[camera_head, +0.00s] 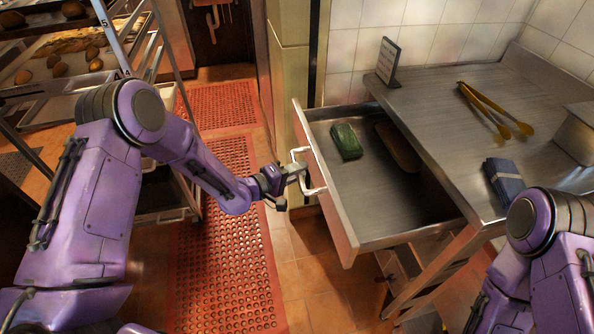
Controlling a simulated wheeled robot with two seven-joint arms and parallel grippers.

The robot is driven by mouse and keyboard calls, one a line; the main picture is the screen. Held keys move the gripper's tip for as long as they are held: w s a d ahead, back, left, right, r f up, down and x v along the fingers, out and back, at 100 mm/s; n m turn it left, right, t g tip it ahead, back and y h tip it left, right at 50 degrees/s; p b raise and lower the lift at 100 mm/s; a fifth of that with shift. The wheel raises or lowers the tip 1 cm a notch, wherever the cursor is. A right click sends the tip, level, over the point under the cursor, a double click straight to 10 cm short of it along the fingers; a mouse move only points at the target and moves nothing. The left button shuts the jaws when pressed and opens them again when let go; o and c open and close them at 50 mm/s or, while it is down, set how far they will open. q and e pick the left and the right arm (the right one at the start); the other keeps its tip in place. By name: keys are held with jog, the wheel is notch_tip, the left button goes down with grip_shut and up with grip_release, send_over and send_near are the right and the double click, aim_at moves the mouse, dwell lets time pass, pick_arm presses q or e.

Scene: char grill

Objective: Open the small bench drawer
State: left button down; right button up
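The small bench drawer (395,212) is pulled well out from under the steel bench, toward the left. Its front panel (325,185) carries a pale handle (303,170). My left gripper (298,171) is at this handle, with its fingers around it and apparently shut on it. Inside the drawer lie a green packet (346,141) and a flat brown item (397,146) partly under the bench edge. My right arm shows at the lower right; its gripper is out of the picture.
The bench top (440,110) holds yellow tongs (492,108), a small sign (387,61), a folded blue cloth (505,182) and a metal container (577,132). A bread rack (165,150) stands at the left. A red perforated mat (228,245) covers the floor beside the drawer.

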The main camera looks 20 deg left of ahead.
pick_arm(q)
jog(key=c, duration=1.1)
grip_release()
jog(key=shift+o, duration=0.2)
jog(key=b+v, duration=0.1)
jog(key=v, duration=0.9)
jog(key=shift+s+a, duration=0.2)
jog(key=s+a+f+m+g+y, duration=0.1)
jog(key=s+a+f+g+y, duration=0.15)
jog(key=s+f+y, duration=0.35)
jog(key=s+a+f+g+y, duration=0.1)
jog(key=s+a+f+y, duration=0.3)
jog(key=f, duration=0.3)
jog(key=s+a+f+m+g+y, duration=0.1)
jog(key=s+f+g, duration=0.2)
jog(key=s, duration=0.6)
jog(key=s+a+f+g+y, duration=0.1)
jog(key=s+f+g+y, duration=0.1)
jog(key=s, duration=0.8)
notch_tip(320, 180, down, 3)
jog(key=shift+s+r+m+g, duration=0.2)
jog(key=shift+s+m+g, duration=0.1)
jog(key=shift+m+g, duration=0.15)
